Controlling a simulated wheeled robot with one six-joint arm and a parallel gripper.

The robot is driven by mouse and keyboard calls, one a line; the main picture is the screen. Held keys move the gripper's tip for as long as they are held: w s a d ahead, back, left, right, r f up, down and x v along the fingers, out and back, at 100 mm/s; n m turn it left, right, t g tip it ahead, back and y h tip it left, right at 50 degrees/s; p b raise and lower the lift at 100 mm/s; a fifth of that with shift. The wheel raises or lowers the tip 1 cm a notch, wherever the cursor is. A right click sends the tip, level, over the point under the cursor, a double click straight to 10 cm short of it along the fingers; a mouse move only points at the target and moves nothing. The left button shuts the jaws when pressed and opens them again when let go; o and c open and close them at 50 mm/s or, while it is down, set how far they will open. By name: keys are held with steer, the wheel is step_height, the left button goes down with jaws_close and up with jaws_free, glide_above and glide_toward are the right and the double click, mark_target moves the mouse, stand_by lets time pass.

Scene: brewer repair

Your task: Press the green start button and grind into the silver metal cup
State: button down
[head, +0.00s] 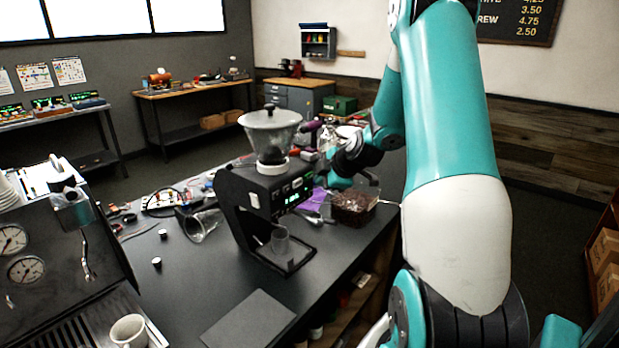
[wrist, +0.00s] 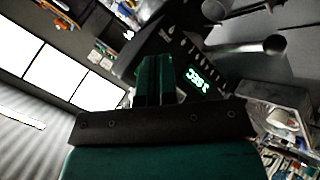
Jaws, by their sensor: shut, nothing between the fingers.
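The black coffee grinder (head: 240,197) stands on the dark counter with a clear hopper on top. Its front panel has small green lit marks (head: 297,184); which one is the start button I cannot tell. In the wrist view a green lit display (wrist: 198,80) shows on a black panel. A greyish cup (head: 280,240) stands upright on the grinder's base below the spout; metal or glass is unclear. My gripper (wrist: 153,78) is shut and empty, its green fingers close to the panel. Contact is not clear. In the head view my wrist is just right of the grinder.
A clear or silvery vessel (head: 199,227) lies tilted left of the grinder. A brown basket (head: 353,208) stands to its right, near purple cloth and tools. An espresso machine (head: 60,250) and white cup (head: 129,330) are front left. A dark mat (head: 248,322) lies in front.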

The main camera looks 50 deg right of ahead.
steer(key=shift+w, duration=0.15)
steer(key=shift+w+b, duration=0.25)
steer(key=shift+b, duration=0.05)
steer(key=shift+w+a, duration=0.1)
steer(key=shift+w, duration=0.3)
stand_by(0.6)
steer(key=shift+s, duration=0.1)
steer(key=shift+s+b, duration=0.65)
steer(key=shift+s, duration=0.05)
steer(key=shift+s, duration=0.1)
steer(key=s, duration=0.1)
steer(key=s+b, duration=0.1)
steer(key=s, duration=0.1)
steer(key=s+b, duration=0.1)
steer(key=shift+s+d, duration=0.3)
steer(key=shift+s, duration=0.1)
